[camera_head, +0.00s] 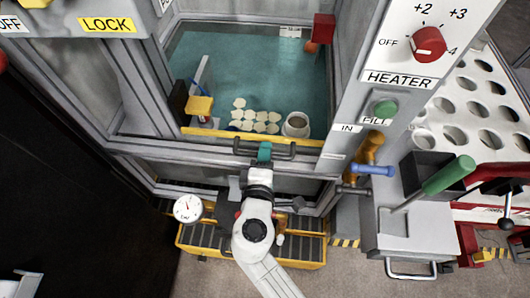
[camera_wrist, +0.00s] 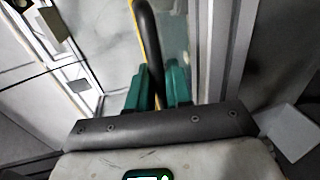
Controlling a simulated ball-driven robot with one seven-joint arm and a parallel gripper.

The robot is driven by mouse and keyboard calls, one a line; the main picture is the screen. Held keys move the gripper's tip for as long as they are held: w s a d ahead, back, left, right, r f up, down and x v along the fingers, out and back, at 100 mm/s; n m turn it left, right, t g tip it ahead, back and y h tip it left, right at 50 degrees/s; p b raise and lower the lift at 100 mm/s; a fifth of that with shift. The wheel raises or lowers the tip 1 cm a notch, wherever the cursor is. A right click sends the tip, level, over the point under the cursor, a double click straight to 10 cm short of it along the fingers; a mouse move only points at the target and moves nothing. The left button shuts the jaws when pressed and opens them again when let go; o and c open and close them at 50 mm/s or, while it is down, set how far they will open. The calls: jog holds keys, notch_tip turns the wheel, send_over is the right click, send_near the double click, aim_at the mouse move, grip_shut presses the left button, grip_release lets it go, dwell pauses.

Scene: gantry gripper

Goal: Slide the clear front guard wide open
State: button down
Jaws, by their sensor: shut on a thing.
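The guard's dark bar handle (camera_head: 284,154) runs across the front of the machine, beside a yellow edge strip (camera_head: 222,135). My gripper (camera_head: 264,151), with teal fingers, is shut on this handle near its middle. In the wrist view the black handle (camera_wrist: 147,35) passes between the two teal fingers of my gripper (camera_wrist: 160,86). The clear panel is hard to make out against the frame, so I cannot tell how far open the guard stands. The fingers hide part of the handle.
Inside the enclosure, several pale pieces (camera_head: 259,121) and a cup (camera_head: 296,124) stand on a teal floor (camera_head: 245,70). A heater knob (camera_head: 429,42), green button (camera_head: 385,108), blue-handled lever (camera_head: 374,169) and green-handled tool (camera_head: 448,175) are at right. A gauge (camera_head: 188,208) and yellow-framed roller conveyor (camera_head: 310,250) lie below.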

jog(key=shift+f, duration=0.55)
jog(key=c, duration=1.2)
grip_release()
jog(key=shift+r, duration=0.1)
jog(key=shift+c, duration=0.2)
jog(key=v, duration=1.1)
jog(key=shift+p, duration=0.4)
